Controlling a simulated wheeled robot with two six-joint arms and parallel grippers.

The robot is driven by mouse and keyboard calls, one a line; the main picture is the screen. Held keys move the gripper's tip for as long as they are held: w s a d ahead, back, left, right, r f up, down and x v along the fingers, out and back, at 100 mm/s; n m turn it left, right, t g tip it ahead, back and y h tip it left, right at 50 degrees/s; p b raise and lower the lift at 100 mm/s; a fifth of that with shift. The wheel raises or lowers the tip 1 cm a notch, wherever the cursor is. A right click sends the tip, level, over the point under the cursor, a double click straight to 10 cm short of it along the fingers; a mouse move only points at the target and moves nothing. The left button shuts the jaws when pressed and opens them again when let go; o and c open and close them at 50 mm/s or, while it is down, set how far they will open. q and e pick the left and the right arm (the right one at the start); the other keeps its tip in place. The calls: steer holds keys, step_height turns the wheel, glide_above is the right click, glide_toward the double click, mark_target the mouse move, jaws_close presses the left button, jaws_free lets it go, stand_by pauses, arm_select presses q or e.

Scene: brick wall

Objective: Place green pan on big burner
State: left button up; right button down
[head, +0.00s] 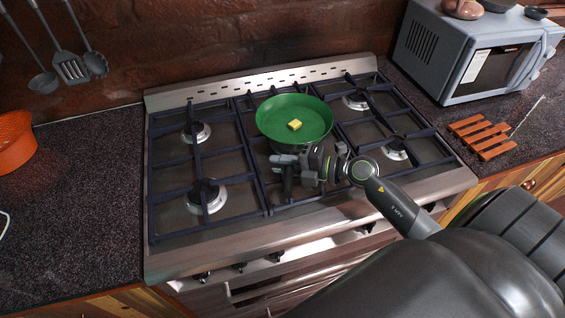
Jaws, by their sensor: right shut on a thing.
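The green pan (278,133) is over the middle section of the stove (225,243), with a small yellow block (295,125) inside it. I cannot tell whether its base touches the grate or hangs just above it. My right gripper (288,166) is at the pan's near side, shut on its handle, which is mostly hidden by the fingers. The front-left burner (207,196) looks large and is bare. Any burner under the pan is hidden. My left gripper is not in view.
Bare burners show at back left (196,133), back right (355,102) and front right (396,151). A microwave (455,50) and an orange wooden trivet (483,137) are on the right counter. An orange bowl (14,140) is on the left counter. Utensils (70,68) hang on the wall.

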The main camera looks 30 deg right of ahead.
steer(key=c, duration=1.2)
jaws_free()
steer(key=shift+f, duration=0.15)
steer(key=shift+s+d, duration=0.1)
steer(key=shift+s, duration=0.05)
